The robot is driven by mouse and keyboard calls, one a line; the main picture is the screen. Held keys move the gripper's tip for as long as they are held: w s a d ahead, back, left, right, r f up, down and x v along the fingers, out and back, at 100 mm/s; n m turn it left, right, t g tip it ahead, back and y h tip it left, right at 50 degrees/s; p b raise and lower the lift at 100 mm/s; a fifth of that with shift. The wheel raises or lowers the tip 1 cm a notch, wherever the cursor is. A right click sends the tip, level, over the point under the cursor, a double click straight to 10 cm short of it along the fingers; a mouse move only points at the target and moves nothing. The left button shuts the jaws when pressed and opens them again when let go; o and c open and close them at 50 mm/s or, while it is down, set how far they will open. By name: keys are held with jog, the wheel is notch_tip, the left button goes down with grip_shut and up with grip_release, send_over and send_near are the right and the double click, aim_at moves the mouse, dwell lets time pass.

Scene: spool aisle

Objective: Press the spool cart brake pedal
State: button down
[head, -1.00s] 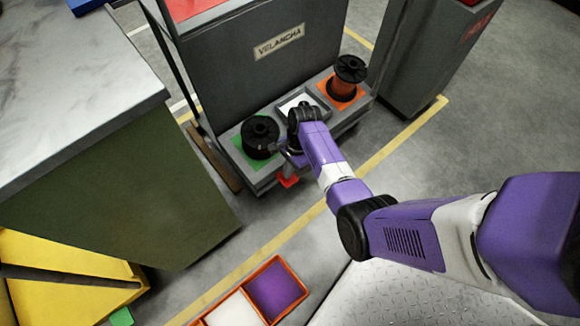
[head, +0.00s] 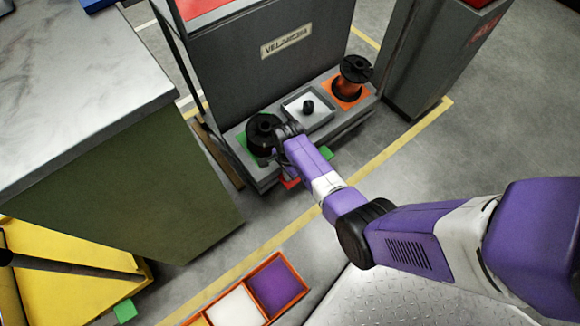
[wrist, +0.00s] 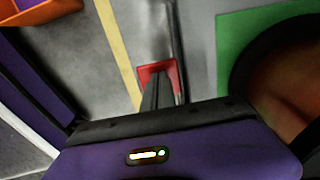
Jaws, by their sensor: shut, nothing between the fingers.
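A red pedal (head: 291,183) sits low at the front of the grey spool cart (head: 262,178), partly hidden behind my arm. It also shows in the wrist view (wrist: 158,69). My gripper (wrist: 154,84) is shut and empty, with its fingertips over the red pedal in that view. I cannot tell whether they touch it. In the head view my wrist hides the fingers. A green tab (head: 326,153) shows to the right of my forearm at the cart's front.
A dark spool (head: 263,133) stands on a green pad close beside my wrist. A white tray (head: 322,113) and an orange spool (head: 350,82) are to its right. A green-sided counter (head: 130,190) stands left. An orange-rimmed bin (head: 268,322) lies on the floor in front.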

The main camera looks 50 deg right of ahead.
jog(key=shift+w+a+f+h+b, duration=0.1)
jog(key=shift+a+f+h+b, duration=0.3)
jog(key=shift+f+h, duration=0.6)
jog(key=shift+a+f, duration=0.25)
jog(key=shift+f, duration=0.25)
jog(key=shift+f, duration=0.15)
